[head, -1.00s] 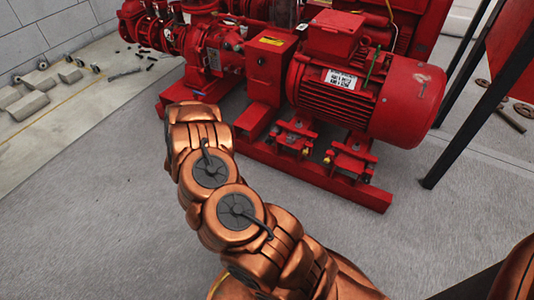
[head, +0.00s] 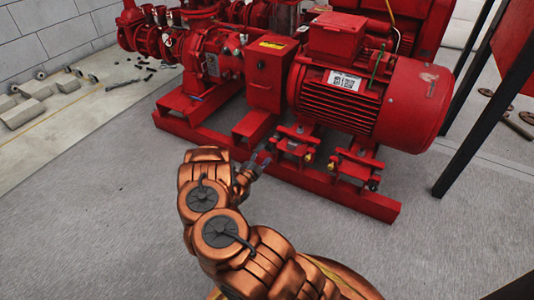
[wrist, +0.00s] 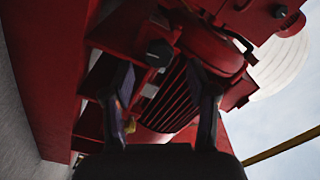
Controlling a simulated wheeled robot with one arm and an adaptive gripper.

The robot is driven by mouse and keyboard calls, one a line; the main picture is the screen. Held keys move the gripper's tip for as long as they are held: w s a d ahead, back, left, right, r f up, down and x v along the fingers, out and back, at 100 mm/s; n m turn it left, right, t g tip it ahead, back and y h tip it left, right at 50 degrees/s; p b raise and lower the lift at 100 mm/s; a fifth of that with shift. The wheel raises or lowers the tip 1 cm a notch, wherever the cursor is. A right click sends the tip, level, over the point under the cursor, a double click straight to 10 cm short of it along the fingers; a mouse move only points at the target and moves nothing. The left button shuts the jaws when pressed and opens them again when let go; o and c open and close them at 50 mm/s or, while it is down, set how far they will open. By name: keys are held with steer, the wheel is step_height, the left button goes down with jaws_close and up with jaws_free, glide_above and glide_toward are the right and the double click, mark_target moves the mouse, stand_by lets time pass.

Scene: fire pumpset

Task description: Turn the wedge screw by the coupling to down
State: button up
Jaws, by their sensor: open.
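The red wedge mounts under the motor sit on the red base rail. The mount nearer the coupling guard (head: 270,75) is the left one (head: 293,143), with small dark and yellow screw parts too small to read well. My gripper (head: 262,160) is just left of that mount, in front of the base rail. In the wrist view the two fingers (wrist: 165,92) are apart with nothing gripped. A dark bolt head (wrist: 158,53) shows beyond and between them; I cannot tell whether it is the wedge screw. A yellow part (wrist: 130,125) shows by the left finger.
The red motor (head: 370,95) overhangs the mounts. A second mount (head: 354,166) stands to the right on the base rail (head: 375,208). A black post (head: 470,135) stands at the right. The grey floor in front of the rail is clear.

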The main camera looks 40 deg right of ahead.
mark_target(268, 149)
steer(key=shift+b+x, duration=0.35)
steer(key=shift+x, duration=1.25)
jaws_close()
